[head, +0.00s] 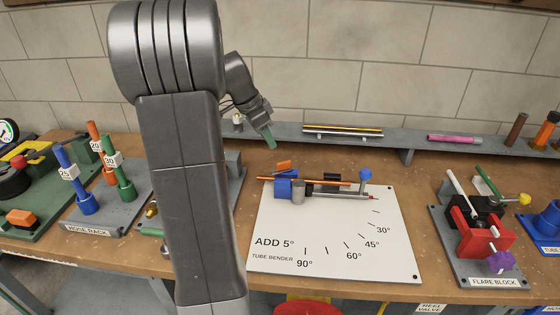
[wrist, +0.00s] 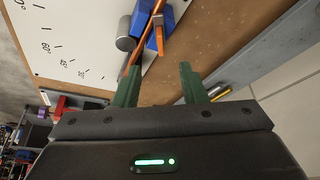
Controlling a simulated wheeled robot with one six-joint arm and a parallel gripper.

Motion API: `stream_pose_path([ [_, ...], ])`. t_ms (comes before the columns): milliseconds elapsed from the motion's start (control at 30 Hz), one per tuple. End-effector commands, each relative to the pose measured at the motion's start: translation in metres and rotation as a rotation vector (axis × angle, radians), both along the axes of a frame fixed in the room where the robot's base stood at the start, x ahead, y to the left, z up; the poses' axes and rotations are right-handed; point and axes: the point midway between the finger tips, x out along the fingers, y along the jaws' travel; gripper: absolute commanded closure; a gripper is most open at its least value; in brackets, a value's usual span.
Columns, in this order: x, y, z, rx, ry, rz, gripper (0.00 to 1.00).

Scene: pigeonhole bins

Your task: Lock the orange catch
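The orange catch (head: 284,165) is a small orange piece on top of the blue block (head: 284,188) at the left end of the tube bender, on a white board. It also shows in the wrist view (wrist: 159,36), beside the blue block. An orange-brown tube (head: 325,183) lies along the bender. My gripper (head: 268,139) hangs in the air just above the catch in the head view, apart from it. In the wrist view its green fingers (wrist: 158,88) stand open with nothing between them. The catch lies beyond the fingertips.
The white angle board (head: 335,235) lies on the wooden bench. A grey rail (head: 390,140) with rods runs along the back. A hose rack (head: 100,205) stands left and a red flare block (head: 485,235) right. My arm hides part of the bench.

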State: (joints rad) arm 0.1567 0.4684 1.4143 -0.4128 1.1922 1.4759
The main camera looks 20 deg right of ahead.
Motion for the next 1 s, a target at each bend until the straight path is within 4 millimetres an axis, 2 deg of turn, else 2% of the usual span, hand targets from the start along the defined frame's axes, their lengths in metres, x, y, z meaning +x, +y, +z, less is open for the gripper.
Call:
stream_pose_path([
  [300,0.001,-0.026,-0.063,0.003,0.006,0.001,0.62],
  [500,0.002,-0.038,-0.094,0.002,0.003,0.002,0.62],
  [700,0.003,-0.044,-0.108,0.002,0.002,0.002,0.62],
  [1000,0.003,-0.045,-0.109,0.002,0.001,0.003,0.62],
])
